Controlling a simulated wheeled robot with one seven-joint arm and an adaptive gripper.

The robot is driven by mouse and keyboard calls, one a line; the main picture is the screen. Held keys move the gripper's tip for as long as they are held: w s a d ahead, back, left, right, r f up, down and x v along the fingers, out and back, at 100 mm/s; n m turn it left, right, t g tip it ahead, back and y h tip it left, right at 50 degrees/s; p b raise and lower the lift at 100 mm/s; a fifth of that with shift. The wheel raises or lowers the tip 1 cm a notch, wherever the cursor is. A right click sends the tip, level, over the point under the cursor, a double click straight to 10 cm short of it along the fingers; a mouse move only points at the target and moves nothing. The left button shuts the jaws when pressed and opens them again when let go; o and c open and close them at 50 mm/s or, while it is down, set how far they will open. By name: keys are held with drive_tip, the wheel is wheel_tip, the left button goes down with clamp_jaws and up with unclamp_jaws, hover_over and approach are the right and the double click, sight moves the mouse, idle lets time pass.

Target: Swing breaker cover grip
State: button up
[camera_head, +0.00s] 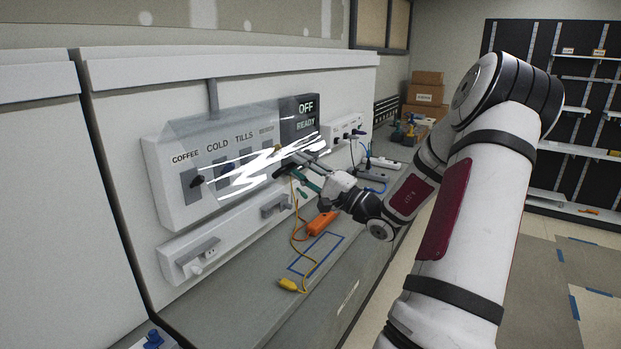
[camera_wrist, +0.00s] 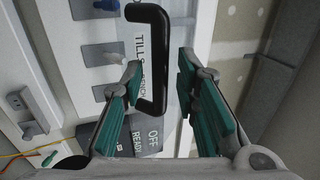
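The breaker panel (camera_head: 170,207) is a white wall box labelled COFFEE, COLD and TILLS, plus a fourth label partly hidden. A clear cover (camera_head: 215,122) with bright white glare streaks lies over its switches. The cover's grip (camera_wrist: 160,18) is a black U-shaped handle in the wrist view; in the head view I cannot clearly make it out. My gripper (camera_head: 293,160) is at the panel's right part. In the wrist view my gripper (camera_wrist: 160,68) is open, with the handle's lower part between its green-padded fingers, nearer the left finger. Contact cannot be told.
A dark sign (camera_head: 300,115) reads OFF and READY. Below the panel, an orange connector (camera_head: 322,222) and a yellow plug (camera_head: 290,285) lie on the grey counter (camera_head: 250,320). A socket strip (camera_head: 205,250) is on the wall. Cardboard boxes (camera_head: 427,78) stand behind.

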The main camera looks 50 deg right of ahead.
drive_tip(key=shift+w+r, duration=0.1)
drive_tip(key=shift+w, duration=0.1)
clamp_jaws()
drive_tip(key=shift+w+a+f+b, duration=0.1)
drive_tip(key=shift+w+f+b, duration=0.45)
drive_tip(key=shift+f, duration=0.3)
drive_tip(key=shift+w+f+b, duration=0.35)
drive_tip(key=shift+f+b, duration=0.3)
drive_tip(key=shift+f, duration=0.25)
drive_tip(key=shift+w+a+f+b, duration=0.1)
drive_tip(key=shift+w+f+b, duration=0.45)
drive_tip(key=shift+f, duration=0.3)
drive_tip(key=w+f+b, duration=0.3)
drive_tip(key=f+b, duration=0.1)
drive_tip(key=shift+w+a+f, duration=0.1)
drive_tip(key=shift+w, duration=0.25)
